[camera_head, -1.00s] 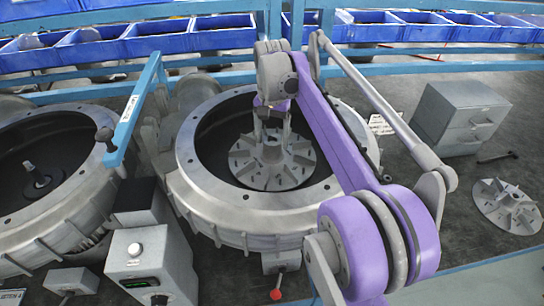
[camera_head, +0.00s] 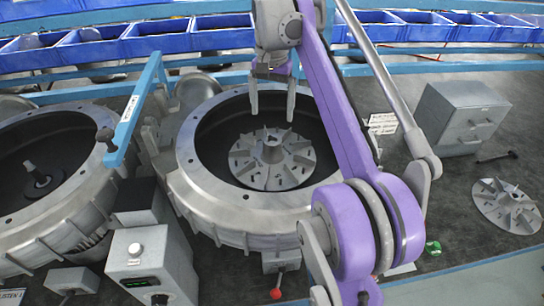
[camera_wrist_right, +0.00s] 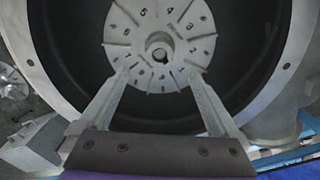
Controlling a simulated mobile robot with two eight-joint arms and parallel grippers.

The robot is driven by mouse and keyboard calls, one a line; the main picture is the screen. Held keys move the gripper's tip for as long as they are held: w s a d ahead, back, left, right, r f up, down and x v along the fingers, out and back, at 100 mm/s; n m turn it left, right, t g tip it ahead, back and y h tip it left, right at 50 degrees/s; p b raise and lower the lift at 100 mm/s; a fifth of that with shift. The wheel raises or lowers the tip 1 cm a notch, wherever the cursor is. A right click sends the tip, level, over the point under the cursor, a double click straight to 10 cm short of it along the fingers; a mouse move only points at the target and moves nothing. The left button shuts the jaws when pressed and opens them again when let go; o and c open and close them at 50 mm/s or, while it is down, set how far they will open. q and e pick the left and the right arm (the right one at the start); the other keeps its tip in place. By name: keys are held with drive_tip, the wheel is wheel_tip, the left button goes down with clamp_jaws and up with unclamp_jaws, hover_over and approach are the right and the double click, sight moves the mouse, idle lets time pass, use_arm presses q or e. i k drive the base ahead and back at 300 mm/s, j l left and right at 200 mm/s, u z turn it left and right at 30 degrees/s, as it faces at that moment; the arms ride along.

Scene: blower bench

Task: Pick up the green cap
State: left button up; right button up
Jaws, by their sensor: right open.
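The green cap (camera_head: 433,248) is a small bright green piece on the dark bench, just right of my right arm's purple elbow and near the bench's front edge. My right gripper (camera_head: 272,113) is open and empty, fingers pointing down, above the bladed impeller (camera_head: 270,160) inside the middle round housing (camera_head: 195,185). It is well to the left of and behind the cap. In the right wrist view, the open fingers (camera_wrist_right: 161,78) reach toward the impeller's numbered disc (camera_wrist_right: 160,20), with nothing between them. The cap does not show there. My left gripper is not in view.
A second impeller (camera_head: 507,205) lies on the bench at the right. A grey box (camera_head: 455,115) stands behind it, with a dark tool (camera_head: 496,157) nearby. A control box with a white button (camera_head: 140,270) and a red-knobbed lever (camera_head: 276,293) are at the front. Blue bins line the back.

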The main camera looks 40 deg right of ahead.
sight(435, 246)
drive_tip(key=k, duration=1)
